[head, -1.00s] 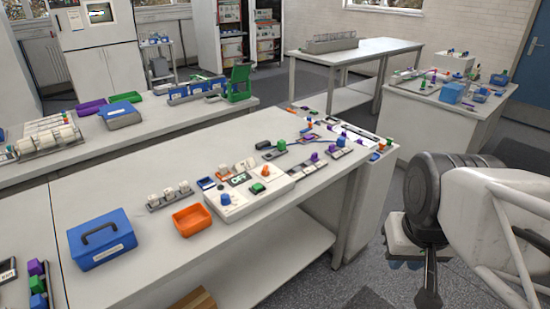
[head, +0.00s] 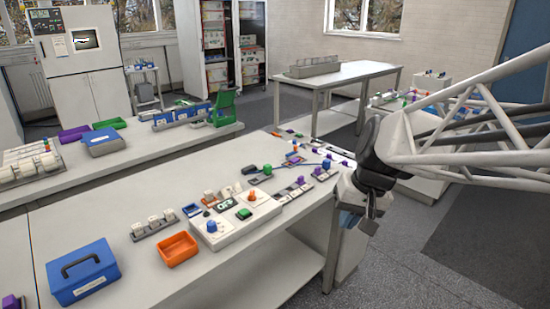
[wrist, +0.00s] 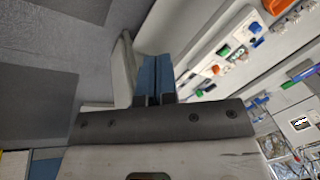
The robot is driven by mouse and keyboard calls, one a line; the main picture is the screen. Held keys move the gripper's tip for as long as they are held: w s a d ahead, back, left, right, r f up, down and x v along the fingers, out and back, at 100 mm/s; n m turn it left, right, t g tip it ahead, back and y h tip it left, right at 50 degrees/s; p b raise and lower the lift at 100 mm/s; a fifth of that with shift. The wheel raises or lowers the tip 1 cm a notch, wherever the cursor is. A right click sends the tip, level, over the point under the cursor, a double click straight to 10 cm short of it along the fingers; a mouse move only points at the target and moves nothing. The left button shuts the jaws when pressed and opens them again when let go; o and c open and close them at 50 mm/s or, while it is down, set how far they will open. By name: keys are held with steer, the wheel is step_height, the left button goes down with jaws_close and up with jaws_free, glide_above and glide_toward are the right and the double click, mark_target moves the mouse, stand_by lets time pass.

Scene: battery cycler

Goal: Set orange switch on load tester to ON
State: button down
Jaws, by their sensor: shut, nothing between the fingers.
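The load tester (head: 222,238) is a white box on the near bench. Its small display (head: 225,205) reads OFF. It carries a blue knob (head: 211,226), a green button (head: 243,213) and the orange switch (head: 251,196) at its far right corner. My gripper (head: 350,222) hangs right of the bench's right end, well apart from the tester. In the wrist view its blue fingers (wrist: 156,76) are together and empty. That view also shows, small and tilted, what looks like the tester's orange switch (wrist: 215,70). The switch's exact angle is too small to read.
An orange tray (head: 178,250) and a blue box (head: 83,275) stand left of the tester. A strip of small modules (head: 298,188) lies to its right, towards my gripper. A row of white switches (head: 155,226) sits behind the tray. The floor right of the bench is open.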

mark_target(253, 199)
steer(key=w+a+f+y, duration=0.2)
steer(key=w+a+f, duration=0.1)
steer(key=w, duration=0.8)
steer(key=w+a+f+y, duration=0.2)
steer(key=w+f, duration=0.3)
steer(key=w, duration=0.7)
steer(key=w+a+f+m+y, duration=0.1)
steer(key=w+a+f, duration=0.3)
steer(key=w, duration=0.7)
steer(key=shift+w+a+f+y, duration=0.15)
steer(key=shift+a+f+y, duration=0.3)
steer(key=shift+y, duration=0.25)
steer(key=shift+g, duration=0.3)
steer(key=x, duration=1)
steer(key=shift+a+f, duration=0.1)
steer(key=shift+a, duration=0.05)
steer(key=shift+w+a, duration=0.15)
steer(key=shift+a, duration=1.7)
